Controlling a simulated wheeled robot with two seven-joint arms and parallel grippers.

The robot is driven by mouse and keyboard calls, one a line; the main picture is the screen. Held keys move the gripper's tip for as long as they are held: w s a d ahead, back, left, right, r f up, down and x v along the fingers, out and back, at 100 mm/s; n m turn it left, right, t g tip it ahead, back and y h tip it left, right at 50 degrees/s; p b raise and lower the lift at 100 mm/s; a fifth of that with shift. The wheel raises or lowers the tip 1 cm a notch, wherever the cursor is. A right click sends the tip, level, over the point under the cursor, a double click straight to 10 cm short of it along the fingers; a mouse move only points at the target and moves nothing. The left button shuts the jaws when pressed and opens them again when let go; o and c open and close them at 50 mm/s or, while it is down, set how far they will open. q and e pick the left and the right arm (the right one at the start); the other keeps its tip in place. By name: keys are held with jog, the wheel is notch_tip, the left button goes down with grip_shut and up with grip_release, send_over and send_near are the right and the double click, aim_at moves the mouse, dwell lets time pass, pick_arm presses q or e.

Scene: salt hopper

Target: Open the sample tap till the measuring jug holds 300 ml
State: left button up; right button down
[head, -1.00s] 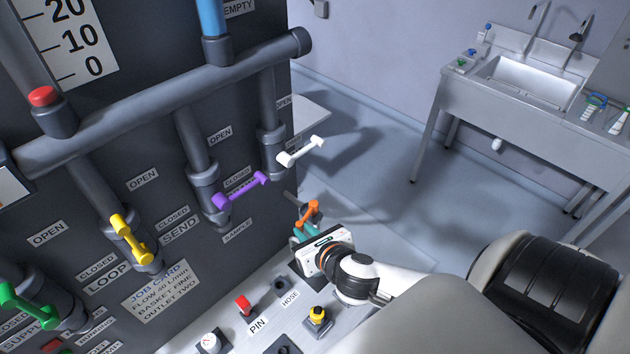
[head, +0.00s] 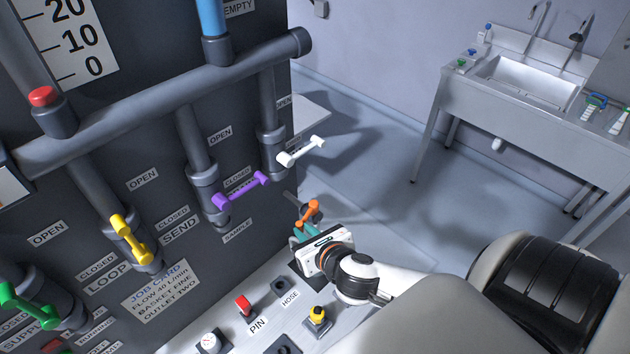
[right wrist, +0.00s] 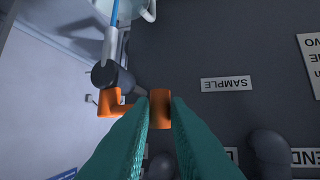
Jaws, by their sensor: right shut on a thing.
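The sample tap's orange handle (head: 307,213) is at the lower right edge of the dark panel. My right gripper (head: 301,231) is at this handle, with its teal fingers closed on it. In the right wrist view the fingers (right wrist: 158,108) pinch one end of the orange handle (right wrist: 108,102). The grey tap body and spout (right wrist: 111,45) are beside it. A thin blue streak runs from the spout into a pale, clear vessel, seemingly the measuring jug (right wrist: 142,8), cut off by the top edge. Its level and markings cannot be read. My left gripper is not in view.
White (head: 302,150), purple (head: 240,190), yellow (head: 130,240) and green (head: 30,308) valve handles stick out from the panel. A ledge with a red pin (head: 243,304) and a yellow knob (head: 318,316) lies below. A steel sink (head: 530,85) stands at the back right, with open floor between.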

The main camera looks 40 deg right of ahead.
jog(key=shift+d+f, duration=0.2)
jog(key=m+h, duration=0.1)
jog(key=w+a+m+h, duration=0.1)
jog(key=w+m+g+h, duration=0.1)
jog(key=h, duration=0.1)
jog(key=shift+w+a+m, duration=0.2)
jog(key=shift+a+m, duration=0.1)
jog(key=c, duration=1.5)
grip_release()
jog(key=shift+d, duration=0.1)
jog(key=shift+c, duration=0.2)
jog(key=o, duration=0.3)
jog(key=shift+w+d, duration=0.1)
jog(key=shift+w, duration=0.05)
jog(key=v, duration=0.5)
jog(key=shift+r, duration=0.1)
